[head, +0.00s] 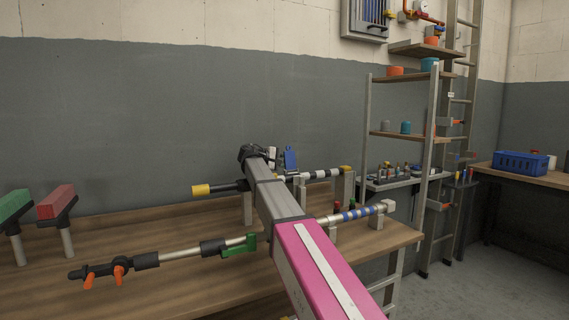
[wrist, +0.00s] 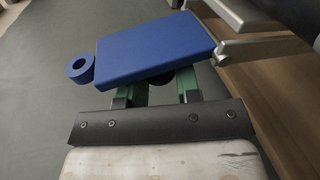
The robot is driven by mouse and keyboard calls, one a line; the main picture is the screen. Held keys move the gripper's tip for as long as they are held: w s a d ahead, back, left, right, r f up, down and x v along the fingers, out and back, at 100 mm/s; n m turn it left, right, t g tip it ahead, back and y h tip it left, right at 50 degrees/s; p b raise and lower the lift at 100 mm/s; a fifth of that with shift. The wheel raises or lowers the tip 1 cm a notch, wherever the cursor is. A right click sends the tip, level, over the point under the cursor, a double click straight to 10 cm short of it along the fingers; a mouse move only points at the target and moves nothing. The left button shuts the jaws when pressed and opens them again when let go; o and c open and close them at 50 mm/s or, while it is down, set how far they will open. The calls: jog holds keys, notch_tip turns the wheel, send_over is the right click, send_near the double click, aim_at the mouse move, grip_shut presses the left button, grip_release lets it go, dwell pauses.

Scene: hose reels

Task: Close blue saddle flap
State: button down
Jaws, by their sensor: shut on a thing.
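In the wrist view the flap (wrist: 155,50) is a flat blue plate, tilted, right in front of my gripper (wrist: 158,88). A blue ring (wrist: 80,68) sits at its left corner. The two green-edged fingers reach under the plate's near edge, and my gripper is shut on the flap; the plate hides the fingertips. My arm hides much of the saddle in the head view.
Green (head: 14,205) and red (head: 56,202) blocks stand at left. A shelf rack (head: 432,140) rises behind.

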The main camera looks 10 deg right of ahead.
jog(key=shift+s+d+r+m+t, duration=0.15)
jog(key=shift+s+r+m+t, duration=0.25)
jog(key=shift+m, duration=0.6)
jog(key=c, duration=0.8)
grip_release()
jog(key=v, duration=1.1)
jog(key=shift+d+f, duration=0.1)
